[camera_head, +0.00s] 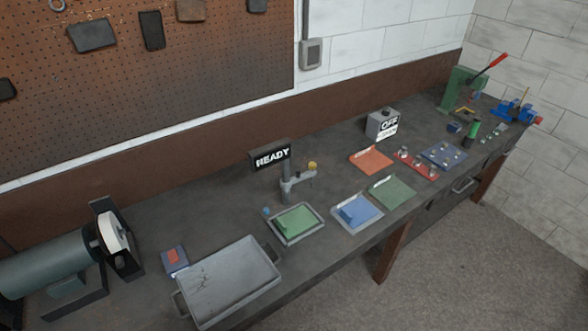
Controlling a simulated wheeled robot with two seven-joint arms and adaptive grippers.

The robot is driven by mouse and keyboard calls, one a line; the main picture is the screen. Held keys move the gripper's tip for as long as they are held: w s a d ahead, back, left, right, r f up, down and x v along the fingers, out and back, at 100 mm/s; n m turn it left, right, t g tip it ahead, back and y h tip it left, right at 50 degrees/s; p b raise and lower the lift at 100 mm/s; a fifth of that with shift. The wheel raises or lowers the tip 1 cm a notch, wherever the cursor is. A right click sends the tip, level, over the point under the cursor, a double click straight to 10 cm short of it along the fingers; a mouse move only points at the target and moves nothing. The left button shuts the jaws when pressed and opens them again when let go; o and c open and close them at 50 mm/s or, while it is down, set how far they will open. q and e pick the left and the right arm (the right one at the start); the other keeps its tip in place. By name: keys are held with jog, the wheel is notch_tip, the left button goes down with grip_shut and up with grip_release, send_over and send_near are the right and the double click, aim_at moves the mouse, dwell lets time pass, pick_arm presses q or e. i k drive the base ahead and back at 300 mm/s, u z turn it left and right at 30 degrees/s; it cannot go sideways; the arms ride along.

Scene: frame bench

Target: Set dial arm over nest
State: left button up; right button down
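A grey post with a short swing arm (299,180) stands on the bench below a "READY" sign (272,158). A round yellow part, perhaps the dial or a knob, (312,165) sits at the arm's right end. The arm points right, along the bench. In front of the post, a green block (296,220) lies in a shallow grey tray (318,232); the arm does not visibly reach over it. To its right is a blue block on a pale plate (357,212). I cannot tell which of these is the nest. Neither gripper is in view.
A large grey tray (233,279) and a bench grinder (75,265) take the left end. Green (393,192) and orange plates (371,161), an "OFF" box (382,124), a blue board (443,155), a green press (456,91) and a blue vise (511,111) stand rightward.

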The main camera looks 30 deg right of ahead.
aim_at(299, 176)
jog(key=u, duration=2.35)
jog(key=k, duration=2.65)
jog(key=z, duration=1.3)
